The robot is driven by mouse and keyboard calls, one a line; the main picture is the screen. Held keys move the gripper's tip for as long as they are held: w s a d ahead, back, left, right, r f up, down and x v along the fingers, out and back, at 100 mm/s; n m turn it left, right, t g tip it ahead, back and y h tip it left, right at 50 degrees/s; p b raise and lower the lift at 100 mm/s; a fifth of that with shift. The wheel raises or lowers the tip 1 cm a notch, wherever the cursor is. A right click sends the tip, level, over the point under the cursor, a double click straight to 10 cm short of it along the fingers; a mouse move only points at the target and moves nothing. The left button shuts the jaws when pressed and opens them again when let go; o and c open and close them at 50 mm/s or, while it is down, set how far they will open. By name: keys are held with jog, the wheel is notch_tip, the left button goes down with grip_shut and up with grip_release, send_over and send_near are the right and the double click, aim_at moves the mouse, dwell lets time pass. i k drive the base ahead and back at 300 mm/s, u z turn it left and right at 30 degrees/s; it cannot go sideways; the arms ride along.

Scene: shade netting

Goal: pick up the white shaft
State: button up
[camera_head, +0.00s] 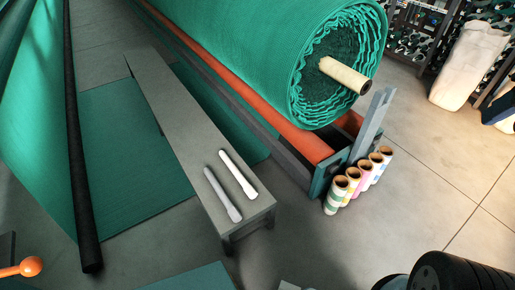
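A white shaft (238,174) lies on the near end of a long, low grey bench (165,103). It is slim, with a thicker end toward me. A similar light grey shaft (222,195) lies beside it on the left, roughly parallel, with a narrow gap between them. Nothing is holding either shaft. My gripper is not in view in the head camera.
A large green netting roll (240,50) on a wooden core lies behind the bench, over an orange bar (290,133). Several small coloured rolls (357,182) stand to the right. A black pole (78,150) slants at left. Open floor (440,175) is at right.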

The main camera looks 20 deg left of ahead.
aim_at(249, 189)
jog(key=u, duration=0.25)
jog(key=i, duration=1.05)
jog(key=u, duration=0.45)
jog(key=k, duration=0.75)
jog(key=u, duration=0.25)
jog(key=i, duration=0.75)
jog(key=z, duration=0.15)
